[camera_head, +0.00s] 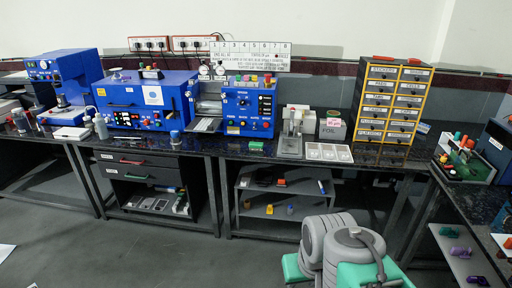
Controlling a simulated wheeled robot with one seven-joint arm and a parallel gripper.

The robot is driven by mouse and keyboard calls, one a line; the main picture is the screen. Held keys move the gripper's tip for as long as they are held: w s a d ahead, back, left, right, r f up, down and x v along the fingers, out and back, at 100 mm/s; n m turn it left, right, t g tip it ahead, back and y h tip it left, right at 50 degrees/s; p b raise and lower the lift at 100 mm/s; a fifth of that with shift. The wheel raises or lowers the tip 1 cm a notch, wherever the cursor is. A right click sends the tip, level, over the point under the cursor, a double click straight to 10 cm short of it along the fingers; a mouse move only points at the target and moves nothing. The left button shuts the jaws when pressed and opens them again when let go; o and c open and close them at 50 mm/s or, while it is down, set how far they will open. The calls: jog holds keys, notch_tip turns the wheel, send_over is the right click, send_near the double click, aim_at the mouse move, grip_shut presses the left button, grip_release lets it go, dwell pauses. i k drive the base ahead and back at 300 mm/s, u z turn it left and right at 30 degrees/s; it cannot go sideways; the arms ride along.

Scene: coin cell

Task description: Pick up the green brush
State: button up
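I cannot pick out a green brush for certain at this size. A small green item (256,146) lies on the dark counter in front of the blue machine with the dial; its shape is too small to tell. More green shows in a cluster of small coloured items (458,160) on the right-hand bench, also too small to make out. My grey and teal arm links show at the bottom right of centre, well in front of the counter. My gripper is not in view.
Blue machines (135,100) fill the counter's left half. A yellow drawer cabinet (391,101) stands at its right. White cards (329,152) lie near the front edge. Shelves below hold small items, including purple ones (461,252). The grey floor (150,255) is open at left.

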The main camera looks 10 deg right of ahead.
aim_at(255, 145)
jog(key=z, duration=0.4)
jog(key=i, duration=1.7)
jog(key=u, duration=0.85)
jog(key=i, duration=1.1)
jog(key=u, duration=0.8)
